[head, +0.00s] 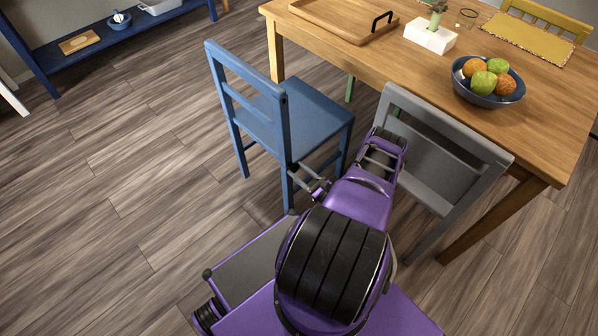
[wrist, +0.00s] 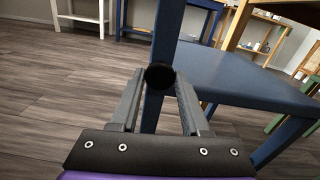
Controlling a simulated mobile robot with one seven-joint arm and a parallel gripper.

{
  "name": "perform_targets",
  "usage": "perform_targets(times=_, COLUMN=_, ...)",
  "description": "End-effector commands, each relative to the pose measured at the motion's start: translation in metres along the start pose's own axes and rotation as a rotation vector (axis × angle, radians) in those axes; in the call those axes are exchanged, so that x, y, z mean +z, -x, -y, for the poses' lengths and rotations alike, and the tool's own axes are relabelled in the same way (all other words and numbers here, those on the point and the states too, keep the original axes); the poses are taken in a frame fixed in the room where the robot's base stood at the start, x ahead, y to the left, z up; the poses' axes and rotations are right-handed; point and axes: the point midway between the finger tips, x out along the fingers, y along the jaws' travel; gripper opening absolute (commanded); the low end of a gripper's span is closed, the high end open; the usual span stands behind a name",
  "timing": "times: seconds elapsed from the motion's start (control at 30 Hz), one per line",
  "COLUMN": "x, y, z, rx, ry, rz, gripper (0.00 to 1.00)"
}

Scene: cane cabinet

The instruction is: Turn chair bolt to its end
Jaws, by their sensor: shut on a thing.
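The blue chair (head: 262,115) stands upright at the table's left end. In the wrist view its back leg (wrist: 165,45) rises behind the fingers and its seat (wrist: 245,82) spreads to the right. The chair bolt shows a dark round head (wrist: 160,75) in front of the leg. My gripper (wrist: 160,85) is shut on the bolt head, with one finger on each side. In the head view my gripper (head: 302,180) meets the chair's near back leg below seat level. The bolt cannot be made out there, and how deep it sits cannot be told.
A grey chair (head: 430,165) stands close to the right of my arm. The wooden table (head: 420,75) holds a tray (head: 335,15), a white planter box (head: 430,36) and a blue fruit bowl (head: 487,98). A blue shelf (head: 75,50) is at the back left. Floor at the left is clear.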

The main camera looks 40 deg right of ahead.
Motion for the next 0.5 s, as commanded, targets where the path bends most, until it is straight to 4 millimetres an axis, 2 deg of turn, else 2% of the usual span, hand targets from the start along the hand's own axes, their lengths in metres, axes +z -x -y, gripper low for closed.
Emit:
perform_targets(times=0.3, x=0.0000, y=0.0008, z=0.0009, rx=-0.003, ry=-0.289, rz=0.001, gripper=0.00)
perform_targets(times=0.5, x=0.0001, y=0.0005, z=0.0004, rx=-0.001, ry=-0.376, rz=0.001, gripper=0.00)
